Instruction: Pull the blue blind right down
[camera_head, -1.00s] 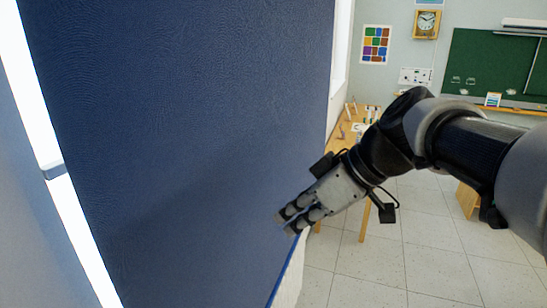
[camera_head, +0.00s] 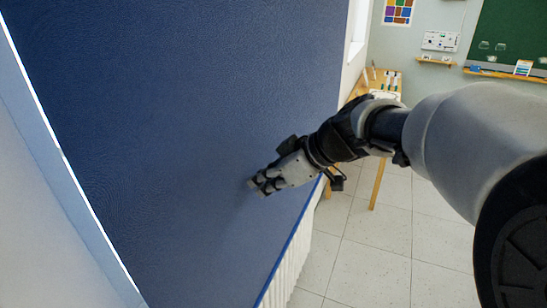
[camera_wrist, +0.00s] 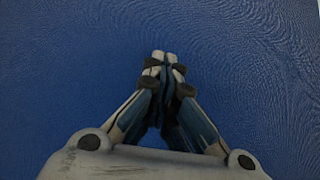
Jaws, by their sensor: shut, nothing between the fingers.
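The blue blind (camera_head: 190,110) hangs across the left and middle of the head view. Its lower edge shows as a brighter blue strip at the bottom right, above a white ribbed radiator-like surface. In the wrist view the blind (camera_wrist: 60,80) fills the whole background. My gripper (camera_head: 257,187) is in front of the blind near its lower right part. In the wrist view my gripper (camera_wrist: 164,58) is shut with its fingertips together and nothing held. Whether the fingertips touch the blind I cannot tell.
A white ribbed radiator (camera_head: 290,268) is below the blind's edge. A wooden table (camera_head: 378,85) with small items stands behind my arm. A green chalkboard (camera_head: 510,40) is on the far wall. The tiled floor (camera_head: 380,250) at the right is clear.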

